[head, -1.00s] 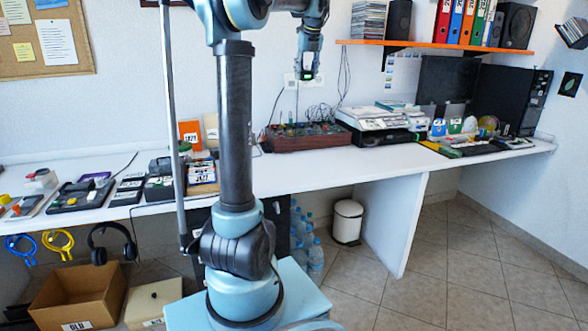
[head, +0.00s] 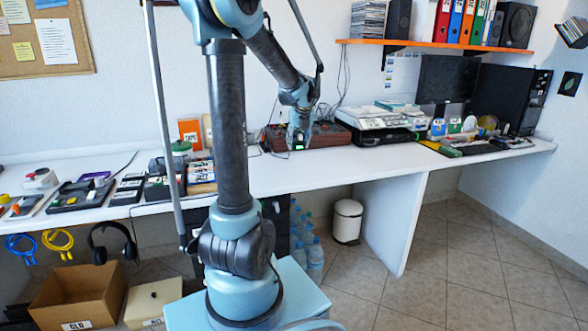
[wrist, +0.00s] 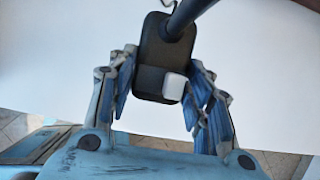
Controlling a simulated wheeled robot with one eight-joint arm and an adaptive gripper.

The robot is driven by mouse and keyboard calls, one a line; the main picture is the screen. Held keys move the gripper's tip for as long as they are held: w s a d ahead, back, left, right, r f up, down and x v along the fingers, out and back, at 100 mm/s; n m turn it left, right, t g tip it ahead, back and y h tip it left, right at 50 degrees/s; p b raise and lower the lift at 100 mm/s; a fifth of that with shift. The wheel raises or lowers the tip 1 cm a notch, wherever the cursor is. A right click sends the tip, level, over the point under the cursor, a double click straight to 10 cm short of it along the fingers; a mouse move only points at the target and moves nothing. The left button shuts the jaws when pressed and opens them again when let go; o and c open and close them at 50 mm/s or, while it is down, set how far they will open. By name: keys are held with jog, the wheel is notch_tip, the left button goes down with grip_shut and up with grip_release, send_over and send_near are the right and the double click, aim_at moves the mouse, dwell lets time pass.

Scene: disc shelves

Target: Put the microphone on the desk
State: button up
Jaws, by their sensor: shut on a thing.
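My gripper (wrist: 163,82) is shut on the microphone (wrist: 153,54), which shows in the wrist view as a dark rounded base with a small white block and a black stem. The blue fingers sit on either side of the base. In the head view my gripper (head: 298,143) is low over the white desk (head: 340,165), in front of the brown mixer box. The microphone is too small there to make out clearly. I cannot tell whether it touches the desk.
The brown box with knobs (head: 330,136) stands close behind my gripper. A white and black device (head: 372,118) is to its right. An orange box (head: 189,131) and small cases stand to the left. The desk's front middle is clear.

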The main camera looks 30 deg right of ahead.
jog(key=shift+f, duration=4.6)
jog(key=o, duration=1.3)
jog(key=shift+c, duration=0.2)
